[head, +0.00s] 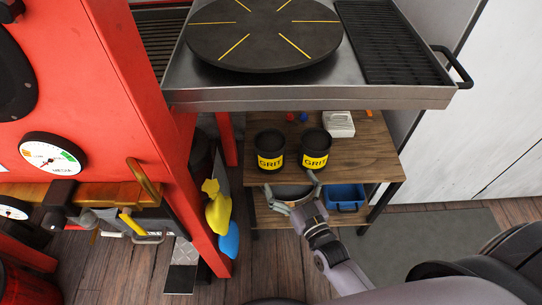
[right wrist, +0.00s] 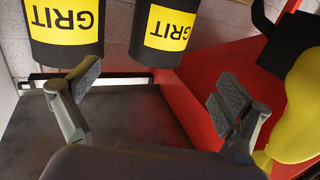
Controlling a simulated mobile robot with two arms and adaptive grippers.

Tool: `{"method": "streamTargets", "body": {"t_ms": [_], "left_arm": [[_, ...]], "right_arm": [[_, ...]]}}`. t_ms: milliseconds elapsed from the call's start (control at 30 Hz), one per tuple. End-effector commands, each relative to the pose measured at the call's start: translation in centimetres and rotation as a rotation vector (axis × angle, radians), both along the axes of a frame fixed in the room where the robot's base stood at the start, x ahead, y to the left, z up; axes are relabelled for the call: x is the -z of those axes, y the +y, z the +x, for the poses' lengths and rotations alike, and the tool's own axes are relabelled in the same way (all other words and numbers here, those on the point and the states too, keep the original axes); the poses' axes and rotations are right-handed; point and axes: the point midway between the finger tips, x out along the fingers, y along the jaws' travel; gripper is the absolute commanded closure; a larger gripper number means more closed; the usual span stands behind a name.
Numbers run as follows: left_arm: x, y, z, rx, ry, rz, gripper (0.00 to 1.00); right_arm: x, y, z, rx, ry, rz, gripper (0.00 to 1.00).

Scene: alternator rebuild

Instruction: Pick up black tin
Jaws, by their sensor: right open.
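Two black tins with yellow GRIT labels stand upright side by side on a wooden shelf: a left tin (head: 269,148) and a right tin (head: 315,148). In the right wrist view both appear upside down at the top, one left (right wrist: 65,30) and one nearer the middle (right wrist: 168,35). My right gripper (head: 297,193) is just in front of and below the tins in the head view. Its fingers are spread wide and empty in the right wrist view (right wrist: 157,92), apart from both tins. My left gripper is not in view.
A steel bench top (head: 310,98) with a dark round plate overhangs the shelf (head: 370,165). A white box (head: 339,124) stands behind the tins. A blue bin (head: 346,196) and a round pan sit on the lower shelf.

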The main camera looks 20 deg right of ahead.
Motion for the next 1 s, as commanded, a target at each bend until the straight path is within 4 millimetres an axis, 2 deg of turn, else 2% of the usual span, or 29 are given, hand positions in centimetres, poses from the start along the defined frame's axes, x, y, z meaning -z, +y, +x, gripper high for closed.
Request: {"method": "streamTargets", "body": {"t_ms": [100, 300, 567, 833, 1000], "left_arm": [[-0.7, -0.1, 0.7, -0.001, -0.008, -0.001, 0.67], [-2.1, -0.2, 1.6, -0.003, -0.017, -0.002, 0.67], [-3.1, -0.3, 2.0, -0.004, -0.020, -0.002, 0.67], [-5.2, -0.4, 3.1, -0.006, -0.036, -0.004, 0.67], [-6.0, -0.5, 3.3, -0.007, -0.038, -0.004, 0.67]], "right_arm": [[0.0, 0.3, 2.9, 0.000, -0.003, 0.001, 0.04], [0.1, 0.8, 6.7, -0.001, 0.000, 0.000, 0.04], [0.1, 0.9, 8.7, -0.001, 0.004, 0.000, 0.04], [0.0, 0.9, 12.6, -0.001, 0.002, -0.001, 0.04], [0.0, 1.0, 13.7, -0.001, 0.003, 0.000, 0.04]]}}
